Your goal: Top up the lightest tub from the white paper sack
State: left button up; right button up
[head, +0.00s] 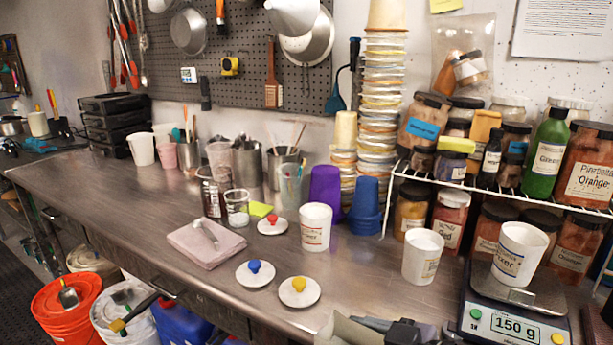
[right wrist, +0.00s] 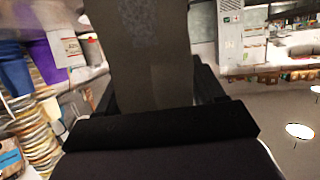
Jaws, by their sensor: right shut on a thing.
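Three white tubs show in the head view: one (head: 315,227) at mid-bench, one (head: 422,256) left of the scale, and one (head: 520,252) on the scale (head: 515,315), whose display reads 150 g. Lids with red (head: 272,225), blue (head: 255,273) and yellow (head: 299,291) knobs lie on the bench, off the tubs. My right gripper (head: 388,326) is at the bottom edge, shut on a pale grey-beige thing (head: 350,333), apparently the paper sack. In the right wrist view the sack (right wrist: 155,80) looks shadowed grey-brown between the fingers. My left gripper is not in view.
A wire rack (head: 460,185) with pigment jars stands behind the scale. Tall stacked cups (head: 382,100), purple (head: 325,190) and blue cups (head: 366,205) stand at the back. A folded pink cloth (head: 205,243) lies left.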

jog(key=shift+s+d+f, duration=0.1)
jog(key=shift+d+f, duration=0.1)
dwell(0.5)
jog(key=shift+d, duration=0.15)
dwell(2.1)
